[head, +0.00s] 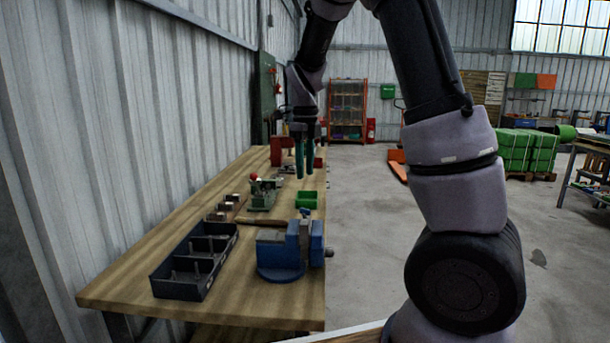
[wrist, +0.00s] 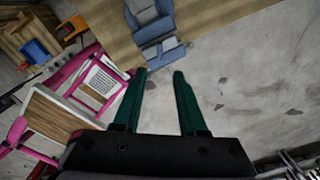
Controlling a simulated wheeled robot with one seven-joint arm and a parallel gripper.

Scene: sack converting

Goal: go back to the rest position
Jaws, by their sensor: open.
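My gripper (head: 304,158) hangs from my raised arm above the far half of the wooden workbench in the head view, fingers pointing down. In the wrist view my gripper (wrist: 164,100) shows two green fingers spread apart with nothing between them. Beyond the fingertips lie concrete floor and the bench edge. My gripper touches nothing that I can see.
The workbench (head: 130,285) runs along the left wall. It bears a dark divided tray (head: 180,290), a blue vise (head: 282,255), a green cup (head: 306,200) and a green tool (head: 263,195). An orange pallet truck (head: 397,165) stands beyond. Floor right of the bench is clear.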

